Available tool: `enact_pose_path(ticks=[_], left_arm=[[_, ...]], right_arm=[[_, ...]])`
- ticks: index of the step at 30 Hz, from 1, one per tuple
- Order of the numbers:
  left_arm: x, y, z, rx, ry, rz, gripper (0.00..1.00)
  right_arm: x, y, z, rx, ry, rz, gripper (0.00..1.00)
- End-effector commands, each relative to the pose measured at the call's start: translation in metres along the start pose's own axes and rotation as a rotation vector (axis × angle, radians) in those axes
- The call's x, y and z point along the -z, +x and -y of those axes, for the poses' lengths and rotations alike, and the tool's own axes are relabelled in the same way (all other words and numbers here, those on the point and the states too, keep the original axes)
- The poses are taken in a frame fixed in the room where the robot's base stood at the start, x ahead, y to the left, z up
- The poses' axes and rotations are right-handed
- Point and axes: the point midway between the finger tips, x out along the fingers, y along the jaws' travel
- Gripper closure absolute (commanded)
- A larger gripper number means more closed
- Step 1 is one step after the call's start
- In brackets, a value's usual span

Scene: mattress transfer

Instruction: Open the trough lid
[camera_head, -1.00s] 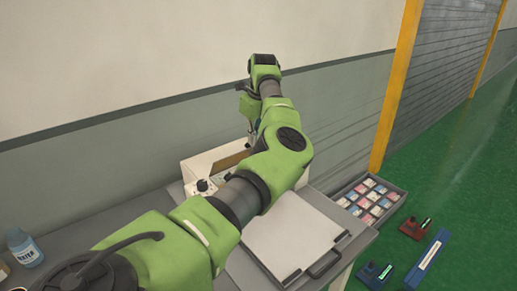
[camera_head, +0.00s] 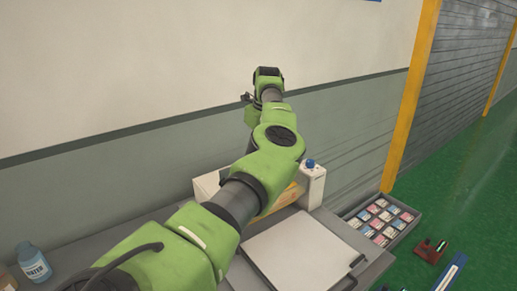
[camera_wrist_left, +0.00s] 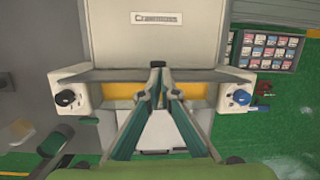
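The trough unit is a white box; its right end (camera_head: 313,188) shows behind my left arm in the head view, with a blue knob on top. In the left wrist view a black knob (camera_wrist_left: 66,98) is at its left end and the blue knob (camera_wrist_left: 241,98) at its right. A pale labelled panel (camera_wrist_left: 155,45), apparently the lid, ends in a grey edge, with yellow below. My left gripper (camera_wrist_left: 158,72) has its fingertips drawn together at the middle of that edge; whether they pinch it is unclear. It is small in the head view (camera_head: 247,98). My right gripper is not in view.
A white plate (camera_head: 300,250) with a dark handle lies on the grey bench in front of the unit. A tray of small boxes (camera_head: 382,222) is at the right. A water bottle (camera_head: 33,263) stands at the left. The wall is close behind.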

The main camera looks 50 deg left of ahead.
Motion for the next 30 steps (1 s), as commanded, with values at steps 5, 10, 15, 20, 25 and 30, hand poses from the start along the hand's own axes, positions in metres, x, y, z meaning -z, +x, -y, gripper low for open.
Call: enact_pose_path(ticks=[5,10,15,20,25,30], left_arm=[[0.007,0.013,-0.005,-0.022,0.004,-0.018,1.00],[0.007,0.012,-0.005,-0.021,0.005,-0.019,1.00],[0.007,-0.002,-0.004,-0.017,0.004,-0.017,1.00],[0.007,-0.036,-0.004,-0.008,0.003,-0.010,1.00],[0.006,-0.078,-0.004,0.000,0.001,-0.002,1.00],[0.006,-0.110,-0.004,0.004,0.000,0.002,1.00]], right_arm=[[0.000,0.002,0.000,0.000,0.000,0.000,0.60],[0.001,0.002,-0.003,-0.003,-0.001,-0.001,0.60],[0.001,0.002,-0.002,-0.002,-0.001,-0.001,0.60],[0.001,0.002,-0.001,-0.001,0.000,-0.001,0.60],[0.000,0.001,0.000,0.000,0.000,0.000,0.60],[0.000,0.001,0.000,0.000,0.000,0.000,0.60]])
